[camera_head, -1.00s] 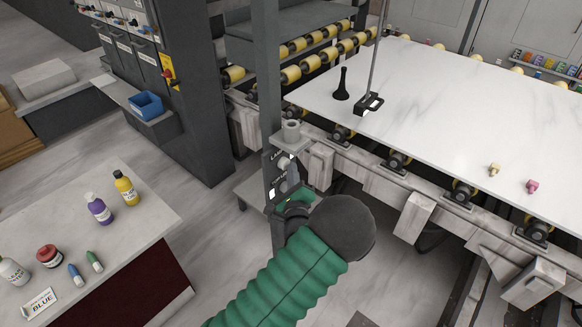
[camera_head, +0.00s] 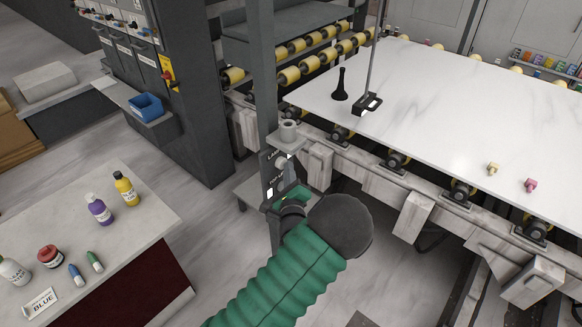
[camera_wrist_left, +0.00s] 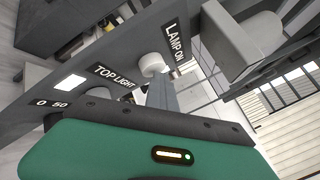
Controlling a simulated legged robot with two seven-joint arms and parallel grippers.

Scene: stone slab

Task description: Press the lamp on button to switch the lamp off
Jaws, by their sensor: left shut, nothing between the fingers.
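The lamp on button (camera_wrist_left: 152,64) is a round white knob beside the "LAMP ON" label on a dark grey control panel in the left wrist view. In the head view the button (camera_head: 281,163) shows on the panel of the dark post. My left gripper (camera_wrist_left: 162,82) is shut and empty, its grey fingertips right by the button. I cannot tell whether they touch it. In the head view the left gripper (camera_head: 291,171) is partly hidden by my own green-sleeved arm. My right gripper is not in view.
A "TOP LIGHT" label (camera_wrist_left: 114,76) and a lit white square (camera_wrist_left: 70,82) sit on the same panel. A grey cylinder on a bracket (camera_head: 288,132) juts out above the button. The white stone slab (camera_head: 440,110) lies on rollers to the right. A table with bottles (camera_head: 150,225) stands left.

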